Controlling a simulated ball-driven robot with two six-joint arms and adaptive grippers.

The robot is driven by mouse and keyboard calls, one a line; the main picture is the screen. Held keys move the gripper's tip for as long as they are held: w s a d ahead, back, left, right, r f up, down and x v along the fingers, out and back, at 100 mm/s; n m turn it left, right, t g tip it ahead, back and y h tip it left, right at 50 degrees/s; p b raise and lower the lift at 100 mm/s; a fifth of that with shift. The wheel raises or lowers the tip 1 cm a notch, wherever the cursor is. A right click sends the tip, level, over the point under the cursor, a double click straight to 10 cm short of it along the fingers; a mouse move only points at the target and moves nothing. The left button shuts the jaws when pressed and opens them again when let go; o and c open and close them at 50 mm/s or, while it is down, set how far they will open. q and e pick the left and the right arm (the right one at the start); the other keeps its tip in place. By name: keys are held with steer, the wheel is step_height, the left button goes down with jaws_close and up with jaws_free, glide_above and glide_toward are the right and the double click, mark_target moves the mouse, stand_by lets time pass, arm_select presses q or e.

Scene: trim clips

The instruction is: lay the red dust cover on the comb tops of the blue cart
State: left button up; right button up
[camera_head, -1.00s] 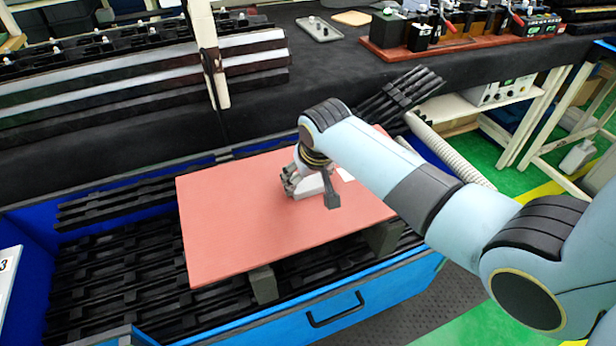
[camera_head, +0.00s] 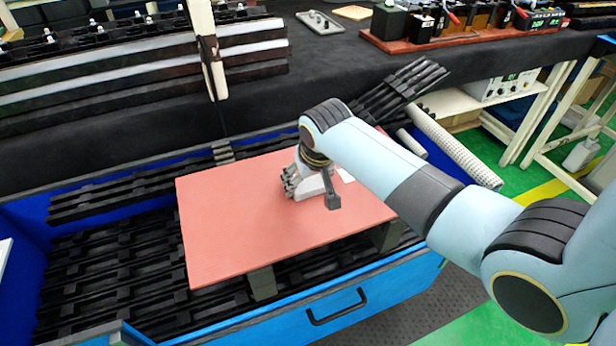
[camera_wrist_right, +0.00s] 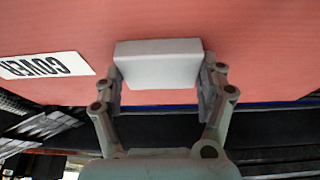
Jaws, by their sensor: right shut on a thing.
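The red dust cover (camera_head: 235,225) is a flat, roughly level panel over the blue cart (camera_head: 290,322). Grey blocks (camera_head: 262,283) show under its near edge; I cannot tell whether they touch the combs. Black combs (camera_head: 110,285) show in the cart to the left of the cover and below it. My right gripper (camera_head: 308,186) is shut on the pale grey block handle on top of the cover. The right wrist view shows this handle (camera_wrist_right: 158,65) between the two fingers, beside a white COVER label (camera_wrist_right: 45,66). My left gripper is not in view.
A dark bench (camera_head: 330,75) runs behind the cart, with a post (camera_head: 212,65) at its front. A stack of black bars (camera_head: 410,85) sticks out at the cart's far right corner. A white ribbed tube (camera_head: 455,148) lies beside it.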

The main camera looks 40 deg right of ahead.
steer(key=shift+f, duration=0.3)
steer(key=o, duration=1.5)
steer(key=v, duration=1.2)
